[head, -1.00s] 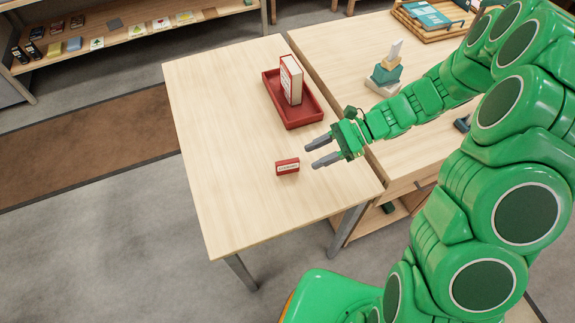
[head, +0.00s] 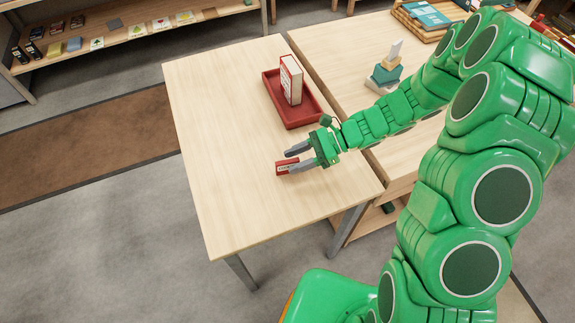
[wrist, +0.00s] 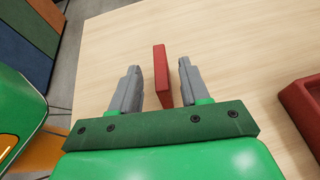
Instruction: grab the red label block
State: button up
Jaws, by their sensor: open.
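My gripper (head: 289,162) is open around the block, low over the table. In the head view the fingers hide part of the block.
A red tray (head: 309,118) holding an upright red-and-white book (head: 291,80) lies behind the gripper; its edge (wrist: 300,100) shows at right in the wrist view. The table's left half (head: 220,130) is clear.

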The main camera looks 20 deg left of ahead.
aim_at(287, 167)
jog(key=shift+x, duration=1.4)
jog(key=shift+c, duration=0.4)
grip_shut()
jog(key=shift+r, duration=0.1)
